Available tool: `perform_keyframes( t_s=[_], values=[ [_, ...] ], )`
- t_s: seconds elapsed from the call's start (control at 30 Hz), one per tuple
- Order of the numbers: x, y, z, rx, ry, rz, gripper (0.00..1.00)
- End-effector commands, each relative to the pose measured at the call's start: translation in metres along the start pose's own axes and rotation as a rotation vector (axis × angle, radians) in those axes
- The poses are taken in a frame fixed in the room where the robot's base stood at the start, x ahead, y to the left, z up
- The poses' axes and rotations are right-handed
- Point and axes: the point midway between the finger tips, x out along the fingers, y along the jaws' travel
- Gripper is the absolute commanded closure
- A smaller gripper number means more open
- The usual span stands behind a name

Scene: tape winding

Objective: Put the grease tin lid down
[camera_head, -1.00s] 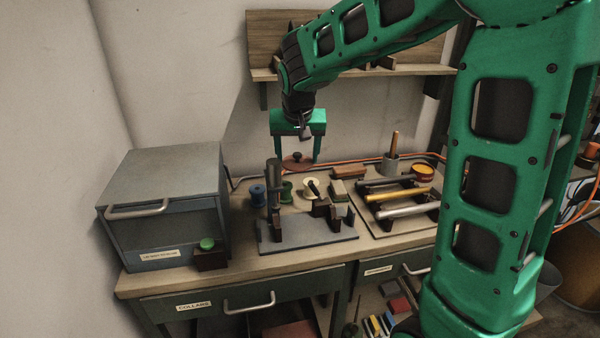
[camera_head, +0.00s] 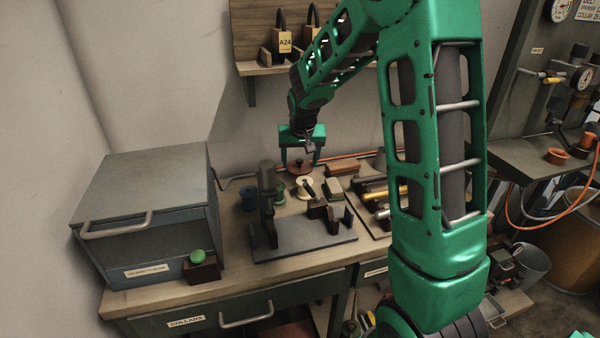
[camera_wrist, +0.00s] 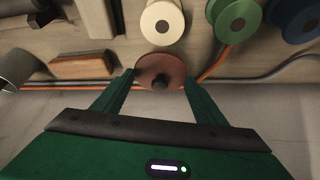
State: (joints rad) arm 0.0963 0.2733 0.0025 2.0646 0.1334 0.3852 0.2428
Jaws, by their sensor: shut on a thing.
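The grease tin lid (camera_head: 299,169) is a reddish-brown disc with a dark knob. My gripper (camera_head: 301,163) is shut on it, one finger on each side, behind the spools at the back of the bench. The wrist view also shows the lid (camera_wrist: 149,67) between the fingertips of my gripper (camera_wrist: 159,80), close to the cream spool (camera_wrist: 162,22). I cannot tell whether the lid touches the bench top. The grease tin does not show now; my arm covers part of the bench on the right.
Blue (camera_head: 248,198) and green (camera_head: 279,190) spools stand left of the lid. A dark fixture (camera_head: 300,243) lies in front. A wooden block (camera_head: 342,169) and an orange cable (camera_wrist: 215,62) are near the lid. A grey cabinet (camera_head: 150,195) stands at left. The wall is close behind.

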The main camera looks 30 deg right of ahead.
Motion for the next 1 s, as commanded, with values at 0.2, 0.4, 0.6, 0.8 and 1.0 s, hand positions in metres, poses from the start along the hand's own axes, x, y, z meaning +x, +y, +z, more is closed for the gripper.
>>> perform_keyframes(
  t_s=[0.2,0.4,0.6,0.8,1.0],
  values=[
    [0.014,0.009,-0.008,0.000,0.002,-0.001,0.59],
    [0.031,0.010,0.001,0.000,-0.002,0.000,0.59],
    [0.050,0.010,0.008,0.000,0.001,-0.001,0.59],
    [0.050,0.009,0.009,0.000,0.001,-0.001,0.27],
    [0.050,0.009,0.009,0.000,0.001,-0.001,0.14]
  ],
)
